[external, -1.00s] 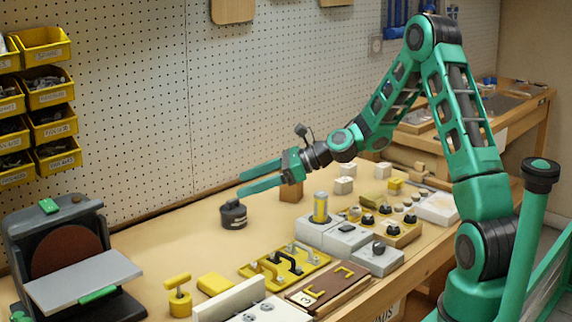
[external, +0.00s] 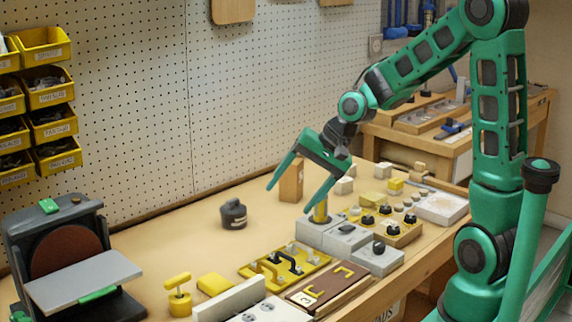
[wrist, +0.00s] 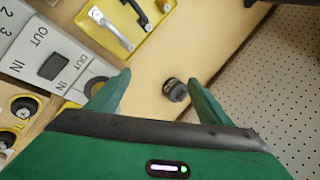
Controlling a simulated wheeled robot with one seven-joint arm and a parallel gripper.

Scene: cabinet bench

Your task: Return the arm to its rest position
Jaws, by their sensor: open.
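My gripper (external: 289,194) is open and empty in the external view, with its two green fingers spread and pointing down and to the left above the bench (external: 165,250). My arm rises from the right and bends at a high elbow.
The dark weight (external: 233,214) stands alone on the bench. A wooden block (external: 291,180) stands behind my gripper. Grey switch boxes (external: 346,240), a yellow handle board (external: 285,264) and a sander (external: 70,255) line the bench. A pegboard wall (external: 130,110) closes the back.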

